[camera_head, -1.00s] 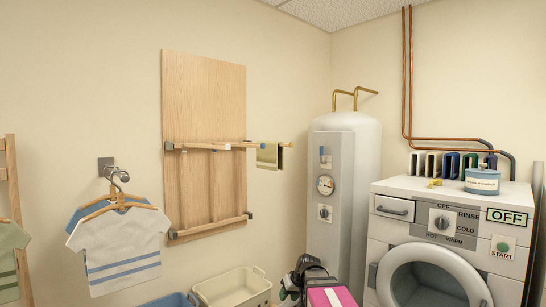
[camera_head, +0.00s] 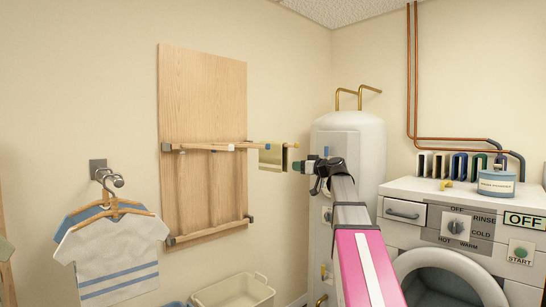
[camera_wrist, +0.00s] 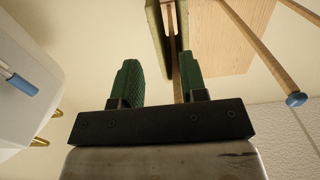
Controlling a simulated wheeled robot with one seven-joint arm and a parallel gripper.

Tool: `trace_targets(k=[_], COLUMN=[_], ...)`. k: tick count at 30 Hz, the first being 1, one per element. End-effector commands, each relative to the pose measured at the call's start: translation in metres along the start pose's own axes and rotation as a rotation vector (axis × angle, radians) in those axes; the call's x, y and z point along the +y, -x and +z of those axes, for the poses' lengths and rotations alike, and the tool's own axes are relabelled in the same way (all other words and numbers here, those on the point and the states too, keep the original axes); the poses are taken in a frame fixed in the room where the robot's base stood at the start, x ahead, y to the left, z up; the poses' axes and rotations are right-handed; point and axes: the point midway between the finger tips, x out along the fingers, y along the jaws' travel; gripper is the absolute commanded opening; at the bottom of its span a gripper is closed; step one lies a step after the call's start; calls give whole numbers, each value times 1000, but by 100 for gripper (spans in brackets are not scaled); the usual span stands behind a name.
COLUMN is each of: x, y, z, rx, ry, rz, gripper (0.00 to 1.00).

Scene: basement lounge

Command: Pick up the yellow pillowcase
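The yellow pillowcase, an olive-yellow cloth (camera_head: 272,157), hangs folded over the end of a wooden rod on the wall drying rack (camera_head: 200,146). In the wrist view the pillowcase (camera_wrist: 155,28) shows its edges on both sides of the rod, just beyond my fingertips. My gripper (camera_head: 303,166) is just right of the cloth in the head view. In the wrist view my gripper (camera_wrist: 158,62) is open, with green fingers apart. The rod end lies between the fingers, nearer the right one. I cannot tell whether a finger touches the cloth.
A white water heater (camera_head: 352,135) stands behind my arm. A washing machine (camera_head: 450,215) is at right with a blue tin (camera_head: 497,184) on top. Shirts (camera_head: 112,255) hang at left. A cream basket (camera_head: 235,292) is below the rack.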

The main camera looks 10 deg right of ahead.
Motion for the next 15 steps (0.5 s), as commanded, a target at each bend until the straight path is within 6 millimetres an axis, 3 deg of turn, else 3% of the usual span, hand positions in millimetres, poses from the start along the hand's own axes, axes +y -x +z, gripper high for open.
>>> trace_targets(k=[5,15], x=[2,3], y=[-6,-51], z=[-12,-12], rx=[22,19], ry=[12,11], rz=[0,0], gripper=[39,39])
